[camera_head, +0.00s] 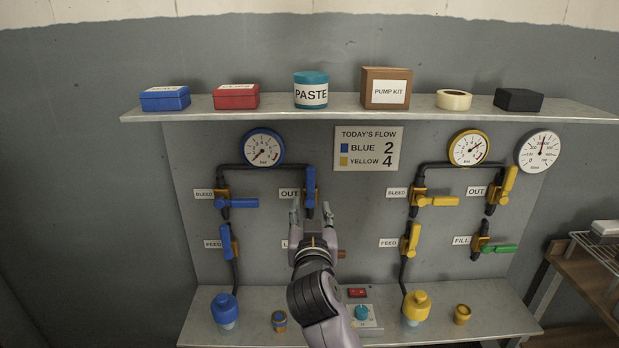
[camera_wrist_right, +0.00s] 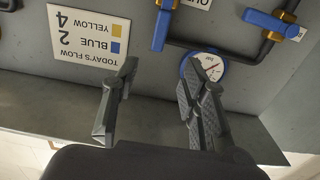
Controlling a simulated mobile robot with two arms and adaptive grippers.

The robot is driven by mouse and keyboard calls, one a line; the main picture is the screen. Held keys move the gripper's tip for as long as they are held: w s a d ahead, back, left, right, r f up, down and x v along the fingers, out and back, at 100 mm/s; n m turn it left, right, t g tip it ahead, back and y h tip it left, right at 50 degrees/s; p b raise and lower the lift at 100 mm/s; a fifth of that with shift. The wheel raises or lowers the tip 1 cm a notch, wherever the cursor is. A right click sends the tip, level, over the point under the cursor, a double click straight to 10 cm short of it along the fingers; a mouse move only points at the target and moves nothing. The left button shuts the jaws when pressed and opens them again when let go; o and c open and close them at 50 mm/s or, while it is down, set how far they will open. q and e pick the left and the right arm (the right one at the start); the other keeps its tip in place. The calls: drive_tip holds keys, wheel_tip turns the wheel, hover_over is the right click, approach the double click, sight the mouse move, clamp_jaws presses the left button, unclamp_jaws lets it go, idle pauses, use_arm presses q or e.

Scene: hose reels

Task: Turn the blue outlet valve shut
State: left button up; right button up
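The blue outlet valve's handle (camera_head: 311,183) stands upright beside the OUT label (camera_head: 289,194), on the pipe right of the blue gauge (camera_head: 263,148). In the right wrist view, which is upside down, the handle (camera_wrist_right: 161,30) lies beyond the fingertips, roughly between them. My right gripper (camera_head: 311,208) is open and empty, its fingers pointing up at the panel around the handle's lower end in the picture. It also shows open in the wrist view (camera_wrist_right: 157,82). I see no contact with the handle. My left gripper is not in view.
The blue bleed handle (camera_head: 238,203) lies level to the left, and the blue feed handle (camera_head: 226,242) is lower left. Yellow valves are on the right. A shelf (camera_head: 225,111) with boxes runs above. A ledge (camera_head: 258,302) below holds a blue-capped bottle (camera_head: 225,309) and a switch box (camera_head: 362,318).

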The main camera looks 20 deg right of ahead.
sight(310, 180)
drive_tip(key=p+x, duration=0.3)
drive_tip(key=x, duration=1.3)
drive_tip(key=shift+f, duration=0.1)
drive_tip(key=shift+c, duration=0.5)
clamp_jaws()
